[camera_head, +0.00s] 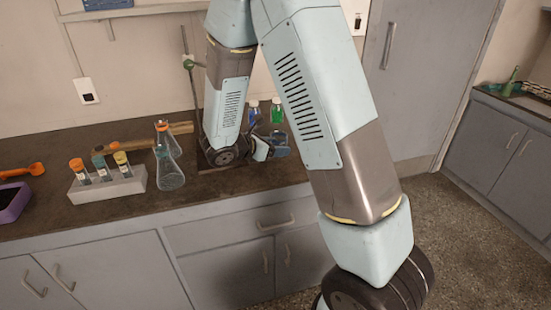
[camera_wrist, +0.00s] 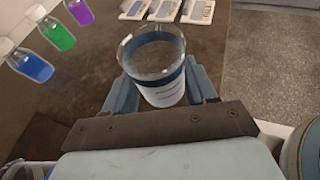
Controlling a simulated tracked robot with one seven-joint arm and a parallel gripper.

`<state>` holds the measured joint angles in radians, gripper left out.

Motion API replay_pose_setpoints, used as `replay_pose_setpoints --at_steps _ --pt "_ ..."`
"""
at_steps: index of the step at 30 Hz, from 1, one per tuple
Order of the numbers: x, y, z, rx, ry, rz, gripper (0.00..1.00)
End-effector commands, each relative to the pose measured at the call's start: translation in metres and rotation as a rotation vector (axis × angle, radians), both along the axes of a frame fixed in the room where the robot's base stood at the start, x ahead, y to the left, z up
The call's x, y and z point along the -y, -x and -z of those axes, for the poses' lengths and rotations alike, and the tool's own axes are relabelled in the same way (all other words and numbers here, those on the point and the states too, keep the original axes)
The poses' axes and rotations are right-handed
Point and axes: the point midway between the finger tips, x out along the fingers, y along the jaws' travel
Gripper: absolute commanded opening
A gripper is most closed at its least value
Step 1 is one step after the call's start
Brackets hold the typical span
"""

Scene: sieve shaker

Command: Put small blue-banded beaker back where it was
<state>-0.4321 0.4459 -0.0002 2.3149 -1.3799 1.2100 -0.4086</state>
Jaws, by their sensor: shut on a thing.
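The small blue-banded beaker (camera_wrist: 158,88) is a clear glass with a dark blue band and a white label, seen from above in the wrist view. My gripper (camera_wrist: 162,92) is shut on it, with one blue-grey finger on each side. In the head view the beaker (camera_head: 278,143) shows only in part at my gripper (camera_head: 268,146), close over the right part of the dark counter. I cannot tell whether the beaker's base touches the counter.
A blue bottle (camera_wrist: 30,66), a green bottle (camera_wrist: 58,36) and a purple bottle (camera_wrist: 80,12) stand left of the beaker. White printed packets (camera_wrist: 165,10) lie beyond it. A flask (camera_head: 168,170) and a tube rack (camera_head: 108,187) stand further left on the counter (camera_head: 225,187).

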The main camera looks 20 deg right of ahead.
Motion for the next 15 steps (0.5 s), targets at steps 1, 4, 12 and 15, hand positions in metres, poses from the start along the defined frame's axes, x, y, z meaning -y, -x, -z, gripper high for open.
replay_pose_setpoints --at_steps 1,4,12,15 --pt "-0.001 -0.005 0.007 -0.001 0.001 0.001 0.25" --pt "-0.002 -0.012 0.016 -0.001 0.001 0.001 0.25" --pt "-0.003 -0.021 0.025 0.000 0.000 0.001 0.25" --pt "-0.004 -0.024 0.033 -0.001 0.001 0.001 0.25"
